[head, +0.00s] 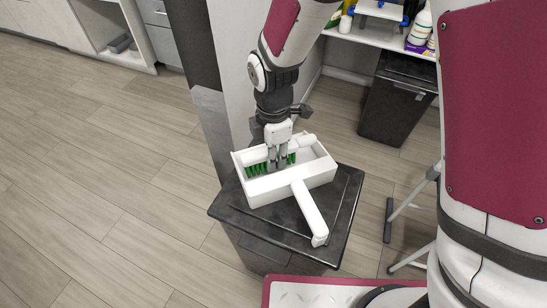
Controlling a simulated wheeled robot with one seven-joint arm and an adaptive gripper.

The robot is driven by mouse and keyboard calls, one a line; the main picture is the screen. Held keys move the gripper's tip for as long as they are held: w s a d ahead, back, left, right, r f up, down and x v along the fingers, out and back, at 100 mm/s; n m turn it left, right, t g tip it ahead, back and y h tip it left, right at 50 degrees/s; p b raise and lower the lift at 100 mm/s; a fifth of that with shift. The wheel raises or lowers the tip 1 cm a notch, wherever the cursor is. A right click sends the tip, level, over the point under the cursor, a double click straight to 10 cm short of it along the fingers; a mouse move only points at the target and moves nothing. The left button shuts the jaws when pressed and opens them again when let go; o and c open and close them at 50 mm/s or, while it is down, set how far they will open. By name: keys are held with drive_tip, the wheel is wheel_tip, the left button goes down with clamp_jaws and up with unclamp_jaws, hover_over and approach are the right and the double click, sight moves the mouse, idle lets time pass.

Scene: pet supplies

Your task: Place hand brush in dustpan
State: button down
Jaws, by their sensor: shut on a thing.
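A white dustpan (268,190) lies on a black bin's lid, its handle pointing to the front right. The hand brush (257,169) shows mainly as green bristles inside the dustpan's walls. My gripper (277,162) points down into the dustpan and is shut on the brush.
The black bin (225,208) stands beside a pale wall panel. A second dark bin (398,100) stands behind to the right, below a shelf (375,37) with bottles. A grey metal stand leg (408,207) is at the right. The wooden floor at left is clear.

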drive_tip(key=shift+f, duration=0.45)
drive_tip(key=shift+f, duration=0.15)
drive_tip(key=c, duration=1.3)
unclamp_jaws()
wheel_tip(320, 180, up, 12)
drive_tip(key=p, duration=0.4)
drive_tip(key=shift+r, duration=0.2)
drive_tip(key=shift+d, duration=0.1)
